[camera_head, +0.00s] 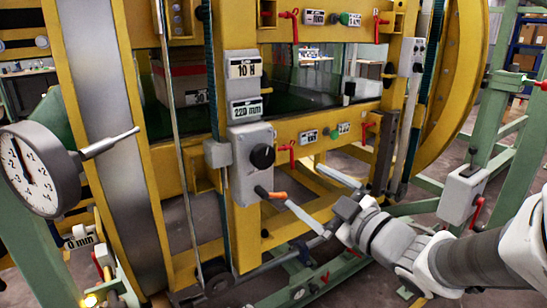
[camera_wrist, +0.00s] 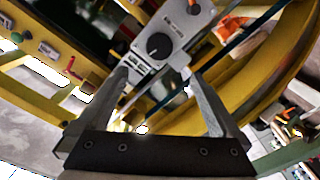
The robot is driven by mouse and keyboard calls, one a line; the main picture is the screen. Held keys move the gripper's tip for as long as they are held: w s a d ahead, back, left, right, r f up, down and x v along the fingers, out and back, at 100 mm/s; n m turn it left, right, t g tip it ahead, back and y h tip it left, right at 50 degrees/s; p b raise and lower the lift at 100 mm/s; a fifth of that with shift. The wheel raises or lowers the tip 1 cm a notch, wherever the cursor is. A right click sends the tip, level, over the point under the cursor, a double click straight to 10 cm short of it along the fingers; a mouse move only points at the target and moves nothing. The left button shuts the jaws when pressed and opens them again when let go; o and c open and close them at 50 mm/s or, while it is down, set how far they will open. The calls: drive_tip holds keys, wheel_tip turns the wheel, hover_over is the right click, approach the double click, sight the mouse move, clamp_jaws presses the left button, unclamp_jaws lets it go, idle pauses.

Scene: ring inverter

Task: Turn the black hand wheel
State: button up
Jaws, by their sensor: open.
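A round black hand wheel (camera_head: 263,156), the size of a knob, sits on the front of a grey control box (camera_head: 250,185) on a yellow upright. It also shows in the wrist view (camera_wrist: 158,46), ahead of my fingers and near the middle between them. My gripper (camera_head: 302,184) is open and empty, its two fingers apart and pointing toward the box from the lower right. In the wrist view my gripper (camera_wrist: 156,80) has nothing between its fingertips; the wheel is beyond them, apart from both.
An orange-tipped lever (camera_head: 272,194) sticks out low on the box, close to my fingers. Signs reading 10 H (camera_head: 243,68) and 220 mm (camera_head: 246,110) are above it. A dial gauge (camera_head: 38,170) stands left. Red levers (camera_head: 292,153) and yellow beams surround the spot.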

sight(266, 159)
drive_tip(key=p+x, duration=0.2)
drive_tip(key=x, duration=1.4)
drive_tip(key=shift+w+a, duration=0.2)
drive_tip(key=shift+w, duration=0.05)
drive_tip(key=c, duration=1.3)
drive_tip(key=shift+o, duration=0.2)
drive_tip(key=shift+m, duration=0.3)
